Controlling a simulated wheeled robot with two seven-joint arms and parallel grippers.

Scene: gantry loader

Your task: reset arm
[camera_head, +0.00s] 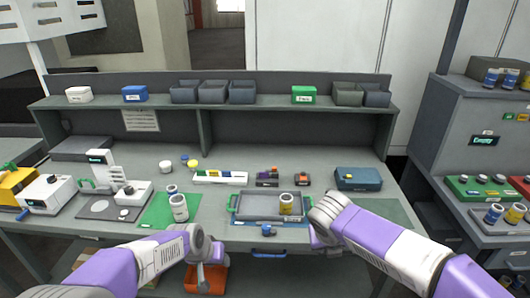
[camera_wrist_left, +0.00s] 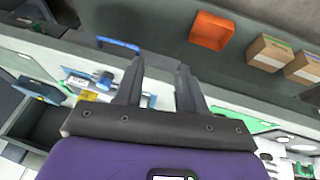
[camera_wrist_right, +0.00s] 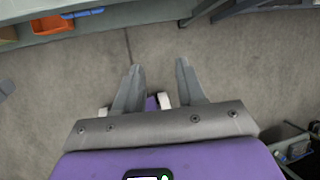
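My left arm comes in from the lower left in the head view, and its gripper (camera_head: 208,272) is in front of the bench edge, above an orange bin. In the left wrist view my left gripper (camera_wrist_left: 158,78) has its two fingers apart with nothing between them. My right arm comes in from the lower right, its wrist bent down at the bench's front edge right of the grey tray. In the right wrist view my right gripper (camera_wrist_right: 157,78) is open and empty over bare floor.
The grey tray (camera_head: 258,216) with green handles holds a yellow-banded can (camera_head: 286,204). Two cans stand on a green mat (camera_head: 150,216) to its left. A blue box (camera_head: 357,179) lies at right. The orange bin (camera_head: 198,284) sits below the bench front.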

